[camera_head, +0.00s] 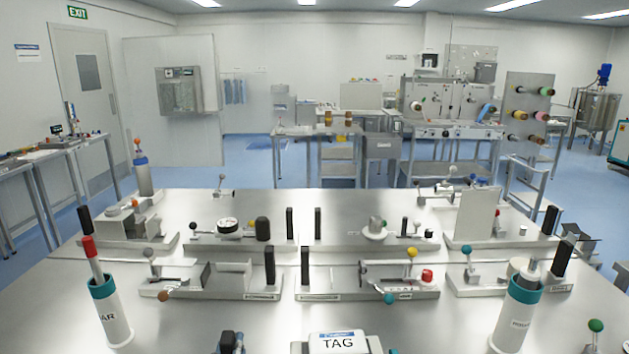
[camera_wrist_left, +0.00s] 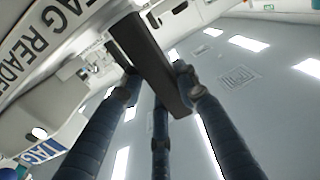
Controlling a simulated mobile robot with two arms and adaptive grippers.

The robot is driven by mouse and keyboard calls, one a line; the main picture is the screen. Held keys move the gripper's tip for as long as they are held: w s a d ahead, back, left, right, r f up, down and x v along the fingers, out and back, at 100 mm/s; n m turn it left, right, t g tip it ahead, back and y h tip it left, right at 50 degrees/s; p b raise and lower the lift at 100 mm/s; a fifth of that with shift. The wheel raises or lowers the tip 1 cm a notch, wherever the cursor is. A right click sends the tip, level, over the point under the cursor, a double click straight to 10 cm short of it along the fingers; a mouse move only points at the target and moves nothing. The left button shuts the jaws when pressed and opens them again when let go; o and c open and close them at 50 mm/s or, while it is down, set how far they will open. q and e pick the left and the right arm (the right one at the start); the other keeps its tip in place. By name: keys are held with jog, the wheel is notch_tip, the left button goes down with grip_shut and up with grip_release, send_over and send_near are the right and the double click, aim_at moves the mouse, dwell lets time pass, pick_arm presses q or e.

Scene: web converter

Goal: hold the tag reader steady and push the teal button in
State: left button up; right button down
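The tag reader (camera_head: 338,343), a white box lettered TAG, is at the bottom centre of the head view, cut off by the frame. In the left wrist view the tag reader (camera_wrist_left: 45,45) fills the upper left. My left gripper (camera_head: 231,343) is left of the reader. Its dark blue fingers (camera_wrist_left: 160,85) close around a black bar-shaped handle (camera_wrist_left: 152,60) beside the reader. My right gripper is not in view.
White cylinders with teal rims stand on the steel table at left (camera_head: 112,312) and right (camera_head: 514,320). Several fixtures with black posts and coloured knobs, such as the one with a yellow knob (camera_head: 412,252), stand behind the reader. A green knob (camera_head: 595,326) is at the far right.

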pick_arm(q)
grip_shut()
jog(key=shift+r, duration=0.3)
jog(key=shift+w+f, duration=0.1)
jog(key=shift+f, duration=0.05)
jog(key=shift+f+b, duration=0.4)
jog(key=shift+b, duration=0.05)
jog(key=shift+s+f, duration=0.1)
jog(key=shift+s, duration=0.1)
